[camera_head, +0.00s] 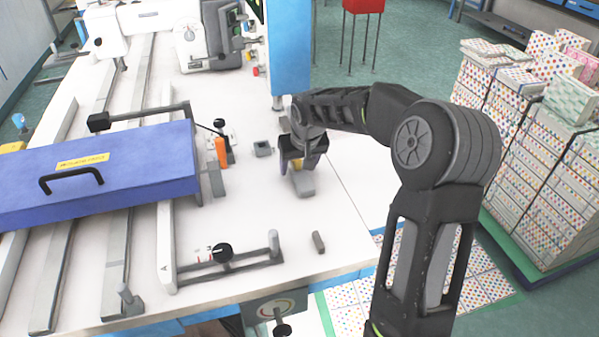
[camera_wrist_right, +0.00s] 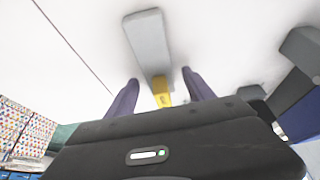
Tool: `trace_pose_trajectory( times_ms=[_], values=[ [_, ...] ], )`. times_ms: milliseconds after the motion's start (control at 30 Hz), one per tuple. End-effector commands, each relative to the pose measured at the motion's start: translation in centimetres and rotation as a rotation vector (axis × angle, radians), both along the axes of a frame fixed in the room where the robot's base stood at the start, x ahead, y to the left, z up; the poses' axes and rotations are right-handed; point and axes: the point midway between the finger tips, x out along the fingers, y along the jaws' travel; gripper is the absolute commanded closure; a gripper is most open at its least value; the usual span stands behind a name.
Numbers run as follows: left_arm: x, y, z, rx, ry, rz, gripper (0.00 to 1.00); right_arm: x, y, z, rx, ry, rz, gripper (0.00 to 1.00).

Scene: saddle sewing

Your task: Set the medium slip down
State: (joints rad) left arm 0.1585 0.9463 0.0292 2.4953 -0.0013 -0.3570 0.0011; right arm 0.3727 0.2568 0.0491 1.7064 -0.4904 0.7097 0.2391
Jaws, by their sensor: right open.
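My right gripper (camera_head: 299,166) is over the white table, fingers pointing down. A light grey oblong block (camera_head: 304,185) lies at its fingertips. In the right wrist view, the open fingers (camera_wrist_right: 160,77) stand on either side of a yellow piece (camera_wrist_right: 161,89) at the near end of the grey block (camera_wrist_right: 148,42). The block's longer part reaches beyond the fingertips, and no finger appears closed on it. A smaller grey block (camera_head: 318,242) stands apart nearer the front edge. I cannot tell which block is the medium slip by name. My left gripper is not in view.
A square grey piece (camera_head: 262,149) sits left of the gripper. An orange part (camera_head: 221,152) and a blue-purple cover (camera_head: 95,172) with a black handle are further left. A bar fixture (camera_head: 225,262) lies in front. Stacked dotted boxes (camera_head: 540,165) stand right, off the table.

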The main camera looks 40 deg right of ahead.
Motion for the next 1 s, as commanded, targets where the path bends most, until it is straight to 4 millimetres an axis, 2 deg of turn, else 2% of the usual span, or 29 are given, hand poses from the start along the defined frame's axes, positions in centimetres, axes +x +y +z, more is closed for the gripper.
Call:
trace_pose_trajectory(
  times_ms=[533, 1000],
  values=[
    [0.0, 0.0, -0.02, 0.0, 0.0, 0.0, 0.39, -0.02, 0.0, 0.04, 0.0, 0.0, 0.0, 0.38],
    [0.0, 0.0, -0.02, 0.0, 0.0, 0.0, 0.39, -0.02, 0.0, 0.04, 0.0, 0.0, 0.0, 0.77]
  ],
)
